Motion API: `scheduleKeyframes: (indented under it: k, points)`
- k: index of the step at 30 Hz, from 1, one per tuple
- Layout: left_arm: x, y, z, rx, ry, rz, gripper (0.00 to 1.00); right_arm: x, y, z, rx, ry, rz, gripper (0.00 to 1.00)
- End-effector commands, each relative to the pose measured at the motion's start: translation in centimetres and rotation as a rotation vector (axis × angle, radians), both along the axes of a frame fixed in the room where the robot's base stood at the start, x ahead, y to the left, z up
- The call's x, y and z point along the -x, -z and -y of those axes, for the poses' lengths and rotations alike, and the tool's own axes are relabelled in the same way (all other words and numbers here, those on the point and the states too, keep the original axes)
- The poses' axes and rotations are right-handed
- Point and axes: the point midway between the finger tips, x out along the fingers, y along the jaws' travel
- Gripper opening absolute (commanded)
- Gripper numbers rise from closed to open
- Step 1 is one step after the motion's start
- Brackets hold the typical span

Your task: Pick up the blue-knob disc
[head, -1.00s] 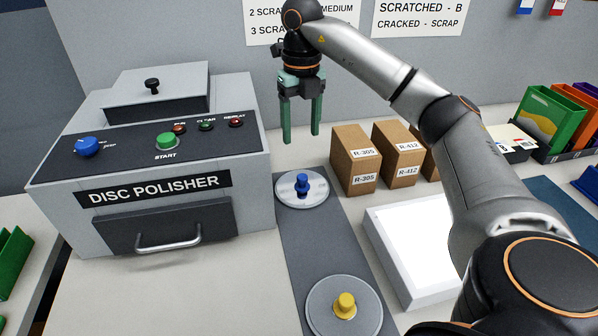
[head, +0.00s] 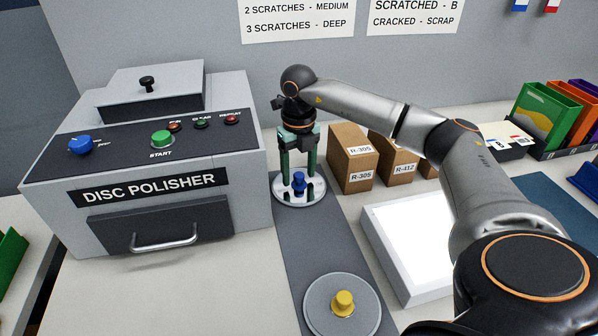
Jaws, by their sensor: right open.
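The blue-knob disc (head: 299,197) lies flat at the far end of the dark grey mat, its blue knob (head: 299,182) upright. My right gripper (head: 298,180) points straight down over this disc. Its two green fingers are open, one to each side of the blue knob, with tips close to the disc; I cannot tell whether they touch it. My left gripper is not in view.
A yellow-knob disc (head: 343,316) lies at the near end of the mat (head: 308,250). The disc polisher (head: 150,170) stands to the left. Cardboard boxes (head: 351,160) stand just right of the blue-knob disc. A white light panel (head: 405,245) lies right of the mat.

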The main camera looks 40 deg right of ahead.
Motion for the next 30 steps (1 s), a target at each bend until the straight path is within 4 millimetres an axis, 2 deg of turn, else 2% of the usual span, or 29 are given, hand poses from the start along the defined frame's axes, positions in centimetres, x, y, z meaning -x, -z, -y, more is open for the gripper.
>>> scheduleKeyframes:
  k: [6,23,30]
  points:
    - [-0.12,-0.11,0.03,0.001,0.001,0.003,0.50,0.00,0.02,0.03,0.000,0.001,0.000,0.64]
    - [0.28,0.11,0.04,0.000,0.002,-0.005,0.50,-0.02,-0.03,0.01,0.000,0.000,0.001,0.01]
    - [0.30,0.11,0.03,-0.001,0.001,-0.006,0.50,-0.02,-0.04,0.00,0.000,0.000,0.001,0.00]
